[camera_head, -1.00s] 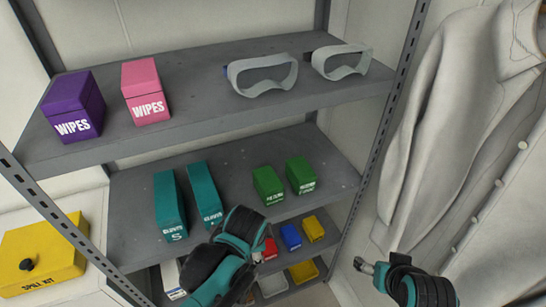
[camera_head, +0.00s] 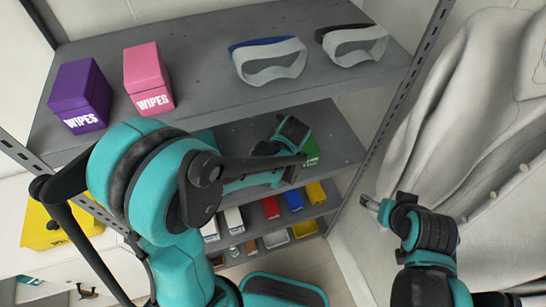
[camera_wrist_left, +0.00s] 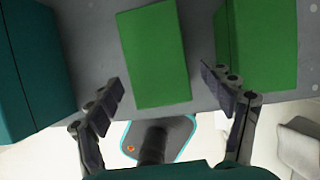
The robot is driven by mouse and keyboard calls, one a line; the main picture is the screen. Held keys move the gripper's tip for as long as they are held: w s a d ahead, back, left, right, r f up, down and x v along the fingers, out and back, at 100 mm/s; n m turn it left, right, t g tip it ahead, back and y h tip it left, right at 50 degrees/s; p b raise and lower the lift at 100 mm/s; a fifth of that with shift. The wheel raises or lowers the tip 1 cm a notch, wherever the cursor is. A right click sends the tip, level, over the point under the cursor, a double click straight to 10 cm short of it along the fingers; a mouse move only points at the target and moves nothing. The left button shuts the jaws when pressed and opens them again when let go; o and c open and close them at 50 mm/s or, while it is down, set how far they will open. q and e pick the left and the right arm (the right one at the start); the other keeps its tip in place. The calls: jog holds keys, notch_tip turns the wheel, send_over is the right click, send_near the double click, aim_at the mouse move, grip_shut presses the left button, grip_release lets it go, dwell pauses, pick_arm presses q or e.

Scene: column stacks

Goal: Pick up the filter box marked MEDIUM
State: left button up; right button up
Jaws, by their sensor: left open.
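Two green boxes stand on the middle shelf. The left green box (camera_wrist_left: 155,55) shows between the open fingers of my left gripper (camera_wrist_left: 163,90) in the wrist view, with a gap on both sides. The right green box (camera_wrist_left: 258,45) stands beyond the right finger; part of it shows in the head view (camera_head: 312,152). No label is readable on either box now, so I cannot tell which is marked MEDIUM. My left arm hides the left green box in the head view. My right gripper (camera_head: 367,202) is off the shelf at the right; its jaw state is unclear.
A teal box (camera_wrist_left: 32,65) stands left of the green boxes. The top shelf (camera_head: 205,85) holds purple (camera_head: 78,95) and pink (camera_head: 148,78) WIPES boxes and two goggles. Small coloured boxes fill the lower shelf. A white coat (camera_head: 460,120) hangs at the right.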

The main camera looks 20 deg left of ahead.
pick_arm(q)
jog(key=shift+w+a, duration=0.35)
jog(key=shift+w, duration=0.1)
jog(key=f, duration=0.1)
jog(key=w+a+f+b, duration=0.1)
jog(key=w+f, duration=0.1)
jog(key=shift+w+a+f, duration=0.15)
jog(key=shift+a+f, duration=0.2)
jog(key=shift+a, duration=0.05)
jog(key=shift+w+a+f+b, duration=0.1)
jog(key=shift+w+f+b, duration=0.05)
jog(key=shift+f+b, duration=0.2)
jog(key=shift+f, duration=0.3)
jog(key=shift+c, duration=0.4)
jog(key=c, duration=1.2)
